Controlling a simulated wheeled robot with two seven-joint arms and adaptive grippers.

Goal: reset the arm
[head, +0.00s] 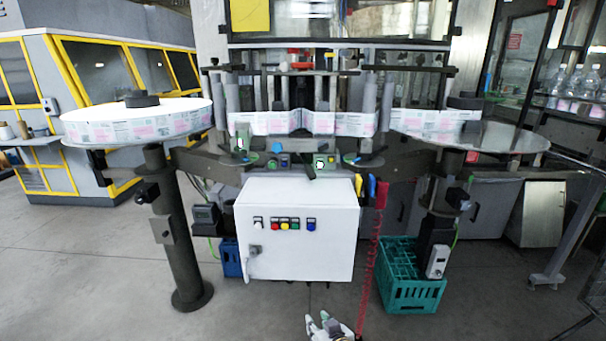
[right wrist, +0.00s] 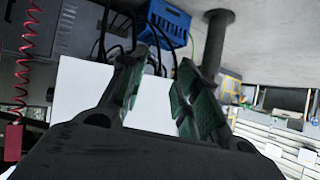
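My right gripper (head: 328,326) shows at the bottom edge of the head view, low in front of the white control box (head: 298,229) and apart from it. In the right wrist view its two green-padded fingers (right wrist: 158,88) stand apart with nothing between them. The white panel of the box (right wrist: 150,103) shows behind the fingers. My left gripper is in neither view. The reel labeller has a large label reel (head: 137,124) on the left and a metal disc (head: 490,137) with a smaller reel on the right.
A red coiled cable (head: 370,270) hangs just right of my right gripper. A green crate (head: 410,285) stands on the floor at right, and a blue crate (head: 231,258) behind the box at left. A dark post (head: 180,235) holds the left reel. The front floor is clear.

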